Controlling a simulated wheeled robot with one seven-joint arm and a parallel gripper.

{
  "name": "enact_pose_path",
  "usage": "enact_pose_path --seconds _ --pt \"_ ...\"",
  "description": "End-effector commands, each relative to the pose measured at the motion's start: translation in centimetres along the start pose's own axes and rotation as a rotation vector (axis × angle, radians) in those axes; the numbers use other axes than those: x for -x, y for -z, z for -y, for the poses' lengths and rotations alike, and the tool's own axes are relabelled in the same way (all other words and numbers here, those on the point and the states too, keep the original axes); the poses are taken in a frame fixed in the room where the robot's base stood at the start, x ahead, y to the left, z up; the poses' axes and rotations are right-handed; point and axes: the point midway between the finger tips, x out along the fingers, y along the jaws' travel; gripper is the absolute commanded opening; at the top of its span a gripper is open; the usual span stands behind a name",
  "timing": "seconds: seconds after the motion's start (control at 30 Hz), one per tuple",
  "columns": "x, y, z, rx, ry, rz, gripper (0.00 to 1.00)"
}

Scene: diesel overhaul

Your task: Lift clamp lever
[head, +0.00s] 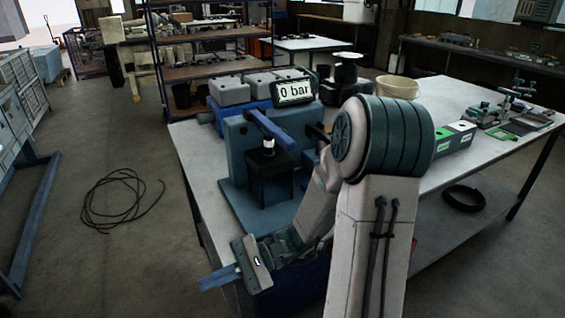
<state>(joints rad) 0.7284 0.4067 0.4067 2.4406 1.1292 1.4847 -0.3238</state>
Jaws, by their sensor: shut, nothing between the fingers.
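A blue lever (270,130), which looks like the clamp lever, slants down to the right across the front of a blue-grey test fixture (236,150) on the bench. Below it, a black block (268,172) carries a small part with a white top (268,146). My gripper (204,283) is at the lower left, off the bench's near left corner, pointing left. It is shut and empty, lower and nearer than the lever, and well apart from it. My arm hides the fixture's right side.
A "0 bar" display (293,92) tops the fixture, with grey blocks (230,90) behind it. A cable coil (120,198) lies on otherwise open floor at left.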

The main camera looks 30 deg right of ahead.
Motion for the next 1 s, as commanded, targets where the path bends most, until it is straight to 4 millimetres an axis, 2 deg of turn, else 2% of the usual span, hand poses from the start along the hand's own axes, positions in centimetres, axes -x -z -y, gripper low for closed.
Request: enact_pose_path --seconds 0.03,0.17,0.3,0.4,0.5,0.6,0.7,0.8,0.87,1.0 --pt "1.1 0.8 1.2 -0.024 0.133 0.034 0.00" --pt "4.6 2.5 4.6 -0.042 0.469 0.101 0.00" --pt "10.5 4.5 7.2 -0.036 0.849 0.144 0.00" --pt "15.3 5.9 7.9 -0.019 1.105 0.153 0.00" --pt "19.7 6.9 7.8 0.002 1.320 0.150 0.00" --pt "22.9 7.7 7.2 0.020 1.478 0.139 0.00" --pt "24.9 8.1 6.7 0.032 1.575 0.130 0.00" --pt "25.8 8.2 6.6 0.039 1.617 0.123 0.00" --pt "26.0 8.1 7.0 0.041 1.623 0.123 0.00" --pt "26.1 7.8 9.1 0.043 1.621 0.124 0.00"
